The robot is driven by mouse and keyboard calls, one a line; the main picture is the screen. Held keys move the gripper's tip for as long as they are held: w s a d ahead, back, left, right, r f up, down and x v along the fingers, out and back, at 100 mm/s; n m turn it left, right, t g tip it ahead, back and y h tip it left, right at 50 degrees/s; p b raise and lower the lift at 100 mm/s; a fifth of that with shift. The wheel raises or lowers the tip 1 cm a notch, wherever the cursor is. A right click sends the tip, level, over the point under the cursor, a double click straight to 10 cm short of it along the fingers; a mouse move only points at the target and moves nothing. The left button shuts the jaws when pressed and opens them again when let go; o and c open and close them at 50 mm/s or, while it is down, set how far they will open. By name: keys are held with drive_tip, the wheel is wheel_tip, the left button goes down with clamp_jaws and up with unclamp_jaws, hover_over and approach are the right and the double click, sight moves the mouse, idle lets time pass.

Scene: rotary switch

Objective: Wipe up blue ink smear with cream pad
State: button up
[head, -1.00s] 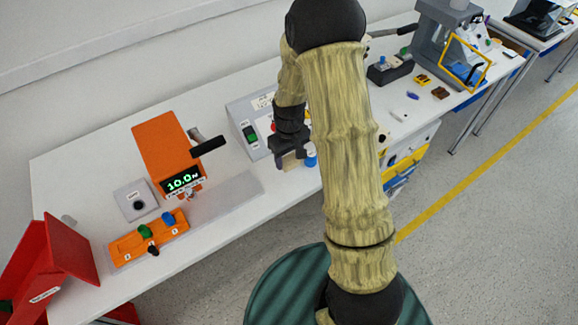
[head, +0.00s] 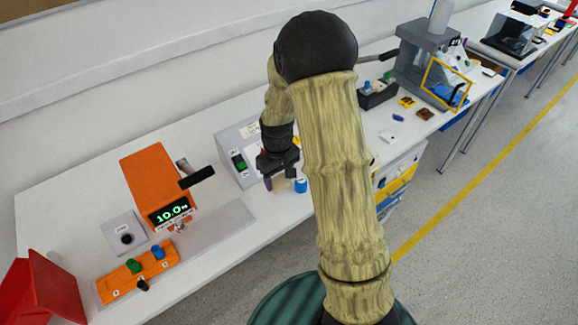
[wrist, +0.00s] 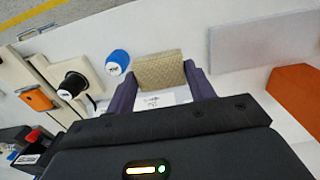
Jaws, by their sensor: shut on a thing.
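My gripper (wrist: 158,84) is shut on the cream pad (wrist: 158,70), a tan, woven-looking block held between the two dark fingers. In the head view my gripper (head: 279,180) is low over the front part of the white bench, with the pad (head: 281,187) at its tips. I cannot tell whether the pad touches the bench. A small flat blue mark (head: 398,117) lies on the bench to the right of my arm; I cannot tell if it is the ink smear. No smear shows clearly in the wrist view.
A blue-topped cylinder (head: 300,185) stands close beside the pad. A grey box with a green switch (head: 240,163) is behind. An orange device (head: 152,180) reading 10.0 and a grey strip (head: 222,220) are to the left. My arm hides part of the bench.

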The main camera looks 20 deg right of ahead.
wheel_tip(320, 180, down, 8)
drive_tip(key=m, duration=0.1)
drive_tip(key=m+p, duration=0.1)
drive_tip(key=m, duration=0.1)
drive_tip(key=shift+w+f+m, duration=0.15)
drive_tip(key=shift+m, duration=0.15)
